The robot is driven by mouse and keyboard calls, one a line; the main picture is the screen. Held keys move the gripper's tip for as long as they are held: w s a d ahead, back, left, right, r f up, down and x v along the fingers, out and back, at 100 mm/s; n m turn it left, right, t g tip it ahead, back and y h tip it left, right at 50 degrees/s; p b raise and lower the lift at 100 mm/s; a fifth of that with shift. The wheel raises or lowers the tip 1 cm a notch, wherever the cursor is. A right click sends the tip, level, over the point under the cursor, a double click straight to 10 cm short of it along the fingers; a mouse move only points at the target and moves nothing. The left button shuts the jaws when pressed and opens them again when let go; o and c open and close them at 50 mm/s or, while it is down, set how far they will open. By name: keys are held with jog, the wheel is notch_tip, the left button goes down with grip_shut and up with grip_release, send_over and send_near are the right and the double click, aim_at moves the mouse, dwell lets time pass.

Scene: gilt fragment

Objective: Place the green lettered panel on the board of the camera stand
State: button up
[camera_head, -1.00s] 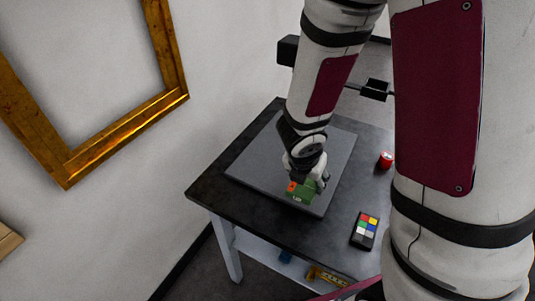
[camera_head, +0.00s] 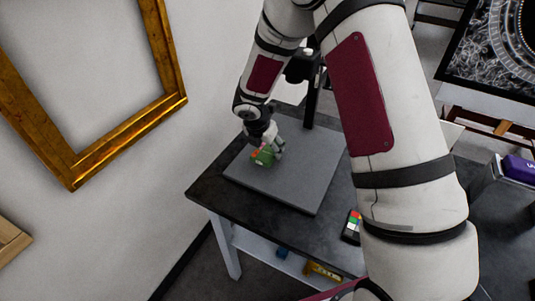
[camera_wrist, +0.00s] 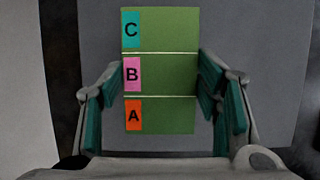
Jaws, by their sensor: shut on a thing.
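The green lettered panel (camera_wrist: 165,75) fills the middle of the wrist view. It bears a teal C, a pink B and an orange A tab down its left side. My gripper (camera_wrist: 160,95) has its teal-padded fingers on the panel's left and right sides and is shut on it. In the head view the panel (camera_head: 262,156) shows small, under my gripper (camera_head: 268,145), over the left part of the grey board (camera_head: 300,185) of the camera stand. I cannot tell whether the panel touches the board.
The board lies on a dark table (camera_head: 220,190). The stand's black column (camera_head: 312,95) rises behind the board. A colour chart (camera_head: 352,226) lies on the table to the right. A gilt frame (camera_head: 125,130) is at the left wall. The board's front and right parts are clear.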

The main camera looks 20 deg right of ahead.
aim_at(266, 151)
notch_tip(266, 151, down, 2)
jog(key=shift+f+p, duration=0.2)
jog(key=shift+p, duration=0.15)
jog(key=shift+w+f, duration=0.1)
jog(key=shift+f, duration=0.45)
jog(key=shift+f, duration=0.1)
jog(key=o, duration=1.3)
jog(key=shift+f, duration=0.1)
